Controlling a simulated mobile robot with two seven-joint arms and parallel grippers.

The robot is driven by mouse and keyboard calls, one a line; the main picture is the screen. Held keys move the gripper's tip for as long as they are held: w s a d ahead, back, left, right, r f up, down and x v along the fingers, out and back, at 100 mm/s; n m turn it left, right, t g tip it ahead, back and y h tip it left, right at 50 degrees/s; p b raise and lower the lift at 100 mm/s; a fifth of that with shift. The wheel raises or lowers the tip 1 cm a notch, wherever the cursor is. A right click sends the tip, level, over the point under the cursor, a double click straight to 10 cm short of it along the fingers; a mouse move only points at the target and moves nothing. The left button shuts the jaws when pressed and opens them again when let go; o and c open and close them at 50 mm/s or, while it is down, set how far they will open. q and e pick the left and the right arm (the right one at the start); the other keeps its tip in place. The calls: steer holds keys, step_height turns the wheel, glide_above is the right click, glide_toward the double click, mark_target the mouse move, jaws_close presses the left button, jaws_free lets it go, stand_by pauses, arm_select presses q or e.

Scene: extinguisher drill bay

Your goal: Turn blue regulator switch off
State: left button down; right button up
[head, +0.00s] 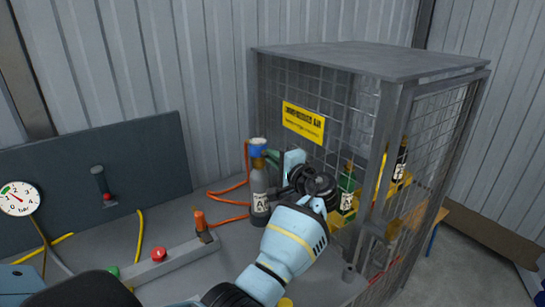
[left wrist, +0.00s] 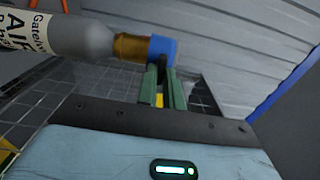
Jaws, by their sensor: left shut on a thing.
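The blue regulator (head: 258,147) sits on the brass neck of a grey cylinder labelled "AIR" (head: 260,190), which stands upright on the grey bench. In the left wrist view the blue regulator (left wrist: 162,48) is at top centre, with the brass neck and cylinder (left wrist: 70,35) to its left. My left gripper (head: 272,158) reaches in from the right of the regulator. Its green fingers (left wrist: 161,75) are shut on a small dark part at the regulator, seemingly its switch. The switch is mostly hidden by the fingers. My right gripper is not in view.
A wire-mesh cage (head: 335,110) with a yellow sign (head: 303,122) stands close behind and right of my arm. A green bottle (head: 347,190) and a dark bottle (head: 400,160) are at the cage. An orange hose (head: 232,188), a gauge (head: 19,198) and a red button (head: 158,254) are left.

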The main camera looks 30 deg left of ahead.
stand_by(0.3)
arm_select(q)
steer(key=c, duration=1.5)
jaws_free()
steer(key=shift+b+v, duration=0.35)
steer(key=shift+v, duration=3.55)
